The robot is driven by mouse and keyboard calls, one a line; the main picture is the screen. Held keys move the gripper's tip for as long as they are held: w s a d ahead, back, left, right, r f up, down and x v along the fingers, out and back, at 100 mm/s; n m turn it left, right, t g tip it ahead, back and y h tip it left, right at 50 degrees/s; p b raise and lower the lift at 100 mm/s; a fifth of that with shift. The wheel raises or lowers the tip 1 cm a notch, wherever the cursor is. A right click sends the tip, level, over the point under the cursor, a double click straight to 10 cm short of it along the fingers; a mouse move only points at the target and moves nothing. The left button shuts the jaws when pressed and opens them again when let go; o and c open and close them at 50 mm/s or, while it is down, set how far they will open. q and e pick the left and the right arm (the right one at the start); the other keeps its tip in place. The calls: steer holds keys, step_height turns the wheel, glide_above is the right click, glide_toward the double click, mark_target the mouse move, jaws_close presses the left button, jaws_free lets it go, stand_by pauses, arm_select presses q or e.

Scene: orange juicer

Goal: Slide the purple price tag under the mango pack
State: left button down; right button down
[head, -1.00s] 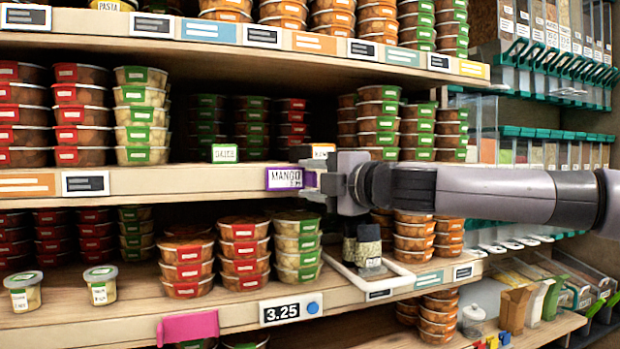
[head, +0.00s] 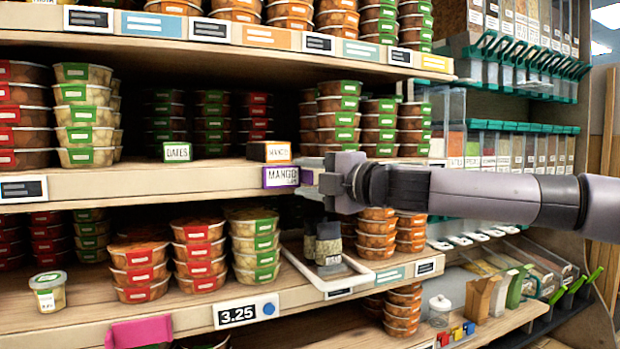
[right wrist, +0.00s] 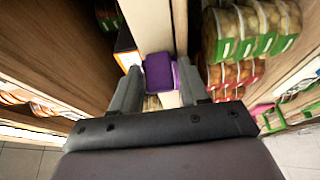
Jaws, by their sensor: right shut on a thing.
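The purple price tag (head: 282,177), reading MANGO, is on the front edge of the middle shelf (head: 130,186). The orange-edged mango pack (head: 270,152) stands on that shelf just above it, slightly to the left of the tag's centre. Its small lettering is blurred. My right gripper (head: 318,178) comes in from the right and is shut on the tag at its right end. In the right wrist view the purple tag (right wrist: 158,68) shows between the two fingers (right wrist: 160,84), with the orange pack (right wrist: 125,48) beside it. My left gripper is not in view.
A green-edged OATES block (head: 177,151) stands left of the pack. Stacked tubs (head: 338,118) fill the shelf behind and right of my gripper. A white tray (head: 347,274) with dark jars is on the shelf below. The shelf edge left of the tag is bare for a stretch.

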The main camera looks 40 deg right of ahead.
steer(key=shift+a, duration=0.1)
steer(key=c, duration=0.8)
jaws_free()
steer(key=shift+c, duration=0.2)
steer(key=s+d, duration=0.1)
steer(key=s, duration=0.6)
steer(key=shift+p, duration=0.3)
